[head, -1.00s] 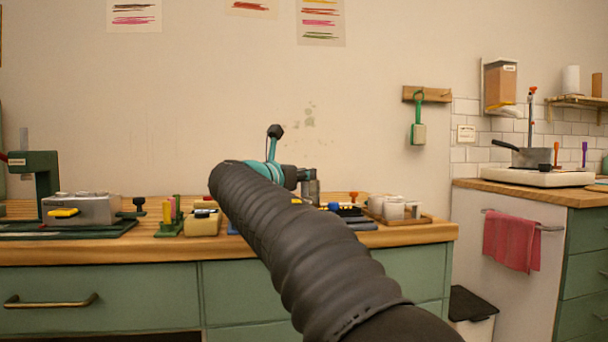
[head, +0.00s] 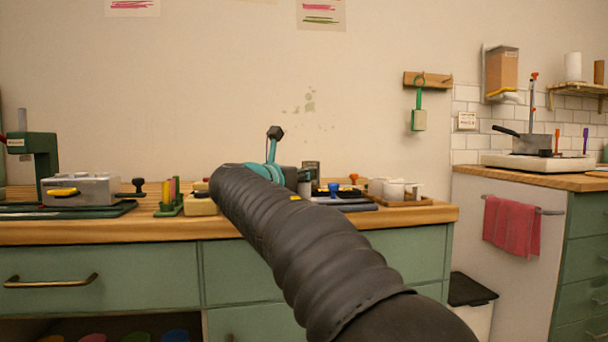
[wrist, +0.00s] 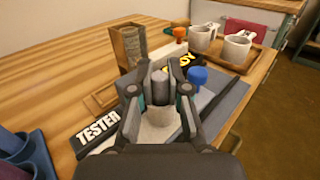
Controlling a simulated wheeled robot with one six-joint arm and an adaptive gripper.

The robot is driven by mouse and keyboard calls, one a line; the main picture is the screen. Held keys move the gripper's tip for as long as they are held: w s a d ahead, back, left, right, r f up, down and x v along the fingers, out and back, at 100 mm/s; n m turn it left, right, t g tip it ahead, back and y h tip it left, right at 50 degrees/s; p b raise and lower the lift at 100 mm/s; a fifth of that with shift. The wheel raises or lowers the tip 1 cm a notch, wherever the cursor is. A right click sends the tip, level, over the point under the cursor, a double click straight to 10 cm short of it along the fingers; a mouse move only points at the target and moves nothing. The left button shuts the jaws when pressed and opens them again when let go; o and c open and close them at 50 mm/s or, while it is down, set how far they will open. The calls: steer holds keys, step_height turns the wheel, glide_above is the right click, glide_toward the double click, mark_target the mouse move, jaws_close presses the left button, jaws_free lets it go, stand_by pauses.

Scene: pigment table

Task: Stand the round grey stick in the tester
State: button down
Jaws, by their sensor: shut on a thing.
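In the wrist view my gripper (wrist: 160,90) is shut on the round grey stick (wrist: 160,78), which shows upright between the two fingertips. A pale grey round piece (wrist: 160,116) shows just below the stick; I cannot tell whether the stick touches it or is in it. The tester (wrist: 98,131) lies under and around the gripper, with its name on a dark label at the left and a black and yellow "BUSY" mark behind the fingers. My gripper hides much of it. In the head view my arm hides the stick and most of the gripper.
A blue knob (wrist: 197,75) stands close to the right finger. A tall grey-brown holder (wrist: 127,46) stands behind left. An orange knob (wrist: 180,33) and a wooden tray (wrist: 259,62) with white cups are farther back. Blue cups (wrist: 22,150) sit at the lower left.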

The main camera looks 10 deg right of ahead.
steer(key=c, duration=1.1)
jaws_free()
steer(key=shift+o, duration=0.2)
steer(key=v, duration=1.2)
steer(key=s+d+f+m+g+y+p, duration=0.5)
steer(key=s+d+f+m+y+p, duration=0.1)
steer(key=s+d+f+m, duration=0.65)
steer(key=s+a+f+m+g+y+p, duration=0.1)
steer(key=s+a+f+m+y+p, duration=0.1)
steer(key=s+f+m, duration=0.4)
steer(key=s+a+f+m+g+y+p, duration=0.1)
steer(key=s+f+m+y, duration=0.3)
steer(key=s, duration=0.9)
step_height(320, 180, down, 3)
steer(key=a+m+p, duration=0.1)
steer(key=m, duration=0.3)
steer(key=shift+s+f+y, duration=0.25)
steer(key=shift+y, duration=0.15)
